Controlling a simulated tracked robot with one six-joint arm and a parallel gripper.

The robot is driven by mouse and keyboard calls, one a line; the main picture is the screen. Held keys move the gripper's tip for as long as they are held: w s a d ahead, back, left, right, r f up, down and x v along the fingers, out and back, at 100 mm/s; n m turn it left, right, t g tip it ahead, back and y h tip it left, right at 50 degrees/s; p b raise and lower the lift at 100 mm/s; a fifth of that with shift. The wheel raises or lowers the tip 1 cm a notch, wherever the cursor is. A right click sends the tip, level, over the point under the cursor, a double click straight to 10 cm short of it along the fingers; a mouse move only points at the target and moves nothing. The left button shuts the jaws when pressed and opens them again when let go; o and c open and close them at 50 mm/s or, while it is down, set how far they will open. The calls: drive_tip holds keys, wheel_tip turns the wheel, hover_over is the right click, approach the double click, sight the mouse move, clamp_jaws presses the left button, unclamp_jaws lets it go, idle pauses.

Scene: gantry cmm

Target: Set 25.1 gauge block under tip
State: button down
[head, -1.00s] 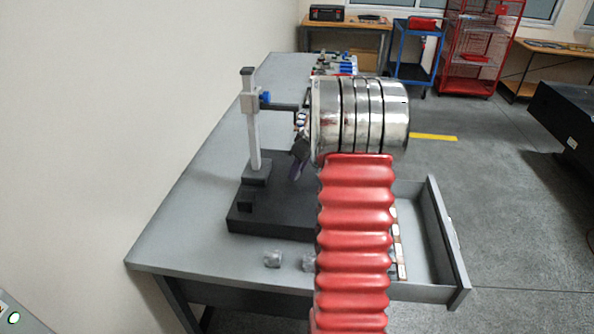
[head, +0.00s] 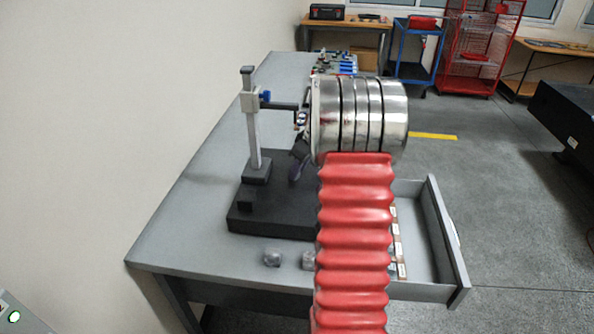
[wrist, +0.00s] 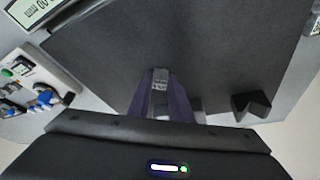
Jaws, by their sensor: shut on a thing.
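The comparator stand has a pale upright column (head: 253,120) and a dark side arm reaching right. A blue knob sits on its clamp. The indicator near the arm's end is mostly behind my wrist, and its tip is hard to make out. The stand is on a black plate (head: 240,218). My gripper (head: 296,172) is above the plate, right of the column. In the wrist view, its purple fingers (wrist: 160,90) are shut on a small grey gauge block (wrist: 160,75), held over the black plate. I cannot read the block's size or tell its height above the plate.
A dark V-shaped block (wrist: 252,105) sits on the plate. Two small greyish pieces, one a lump (head: 272,259), lie at the desk's front. An open drawer (head: 450,235) on the right holds labelled blocks, partly behind my red arm. A display (wrist: 30,12) shows at upper left.

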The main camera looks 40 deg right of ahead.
drive_tip(key=c, duration=1.5)
unclamp_jaws()
drive_tip(key=shift+c, duration=0.2)
drive_tip(key=v, duration=1.3)
drive_tip(key=shift+s+r, duration=0.15)
drive_tip(key=shift+r, duration=0.1)
drive_tip(key=shift+s, duration=0.1)
